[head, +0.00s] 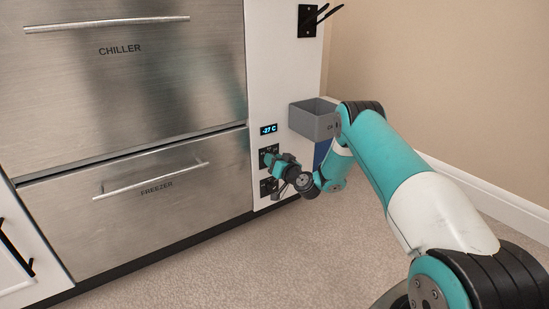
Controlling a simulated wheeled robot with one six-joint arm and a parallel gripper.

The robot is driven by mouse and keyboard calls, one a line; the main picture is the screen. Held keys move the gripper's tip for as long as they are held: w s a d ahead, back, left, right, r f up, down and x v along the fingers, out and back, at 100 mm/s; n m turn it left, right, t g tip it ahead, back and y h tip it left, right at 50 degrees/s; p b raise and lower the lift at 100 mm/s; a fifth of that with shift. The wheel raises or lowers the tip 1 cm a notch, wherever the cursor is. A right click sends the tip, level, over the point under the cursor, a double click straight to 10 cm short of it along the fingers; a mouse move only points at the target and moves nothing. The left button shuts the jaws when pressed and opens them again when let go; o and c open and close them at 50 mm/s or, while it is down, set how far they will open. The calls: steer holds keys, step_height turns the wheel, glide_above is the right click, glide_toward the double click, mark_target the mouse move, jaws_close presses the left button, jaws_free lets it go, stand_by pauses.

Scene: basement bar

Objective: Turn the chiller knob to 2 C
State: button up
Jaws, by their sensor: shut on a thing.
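The steel drawer front marked CHILLER (120,85) is at upper left, above the one marked FREEZER (150,208). On the white panel to their right, a small lit display (268,129) seems to read -27 C. Below it are an upper dark dial plate (264,151) and a lower dark dial plate (265,189). My gripper (272,161) is at the upper plate, shut on what seems to be its knob. The knob and its pointer are hidden by the gripper, so its setting cannot be read. No label for either dial is legible.
A grey open bin (311,121) is mounted on the panel just right of the display, close to my arm. A blue thing (321,152) shows below it. A black hook plate (308,20) is above. The carpet (230,265) in front is clear.

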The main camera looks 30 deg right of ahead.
steer(key=shift+d+m+p, duration=0.1)
steer(key=shift+m+p, duration=0.75)
steer(key=shift+m, duration=1.45)
steer(key=o, duration=0.9)
steer(key=shift+s, duration=0.1)
steer(key=s+p, duration=0.5)
steer(key=p, duration=0.3)
steer(key=s+p, duration=0.6)
steer(key=p, duration=0.3)
steer(key=s+p, duration=0.6)
steer(key=p, duration=0.3)
steer(key=shift+s+d, duration=0.1)
steer(key=shift+d, duration=0.15)
